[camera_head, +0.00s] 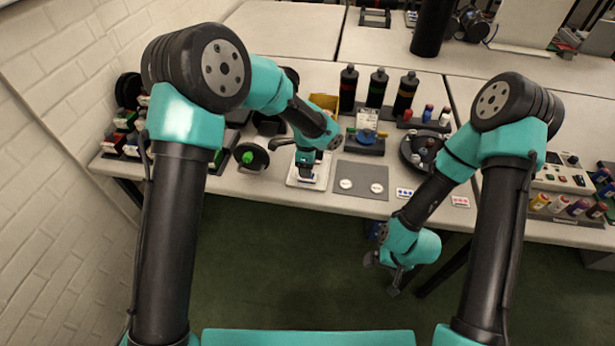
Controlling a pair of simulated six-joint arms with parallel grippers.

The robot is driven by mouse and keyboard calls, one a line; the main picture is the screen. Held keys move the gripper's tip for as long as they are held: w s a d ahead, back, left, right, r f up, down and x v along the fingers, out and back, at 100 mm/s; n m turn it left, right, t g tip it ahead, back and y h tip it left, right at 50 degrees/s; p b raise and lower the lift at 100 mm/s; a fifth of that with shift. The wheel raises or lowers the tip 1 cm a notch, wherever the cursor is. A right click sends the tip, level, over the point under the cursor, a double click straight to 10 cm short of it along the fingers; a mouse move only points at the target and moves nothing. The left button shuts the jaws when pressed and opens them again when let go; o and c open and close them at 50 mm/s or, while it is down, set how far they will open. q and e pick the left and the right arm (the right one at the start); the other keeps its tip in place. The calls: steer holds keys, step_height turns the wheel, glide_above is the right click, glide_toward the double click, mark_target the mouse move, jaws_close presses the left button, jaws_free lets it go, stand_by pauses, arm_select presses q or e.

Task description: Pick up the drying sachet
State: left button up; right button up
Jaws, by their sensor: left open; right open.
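My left gripper (306,177) is open and points down over a small white tray (322,184) near the table's front edge. The gripper covers the middle of the tray, so I cannot tell whether something lies between its fingers. I cannot pick out the drying sachet for sure. A small white printed packet (367,119) stands upright behind a blue round piece (367,136); I cannot tell if it is a sachet. My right gripper (396,284) is open and empty in front of the table, over the green floor.
A grey mat (361,172) with two white discs lies right of the tray. Three dark bottles (377,88) and a yellow bin (325,102) stand behind. A dark round carousel (412,152) and two dotted cards (404,193) are to the right. A green-capped reel (250,157) is left.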

arm_select(q)
steer(key=shift+f, duration=1.9)
steer(key=shift+c, duration=0.4)
steer(key=c, duration=0.5)
steer(key=shift+r, duration=0.1)
steer(key=shift+r, duration=1.45)
steer(key=shift+s+r, duration=0.25)
steer(key=shift+r, duration=0.05)
steer(key=s, duration=0.5)
steer(key=s+r, duration=0.1)
steer(key=s, duration=0.9)
steer(key=shift+s+d+r, duration=0.1)
steer(key=shift+s+r, duration=0.05)
steer(key=shift+s, duration=0.2)
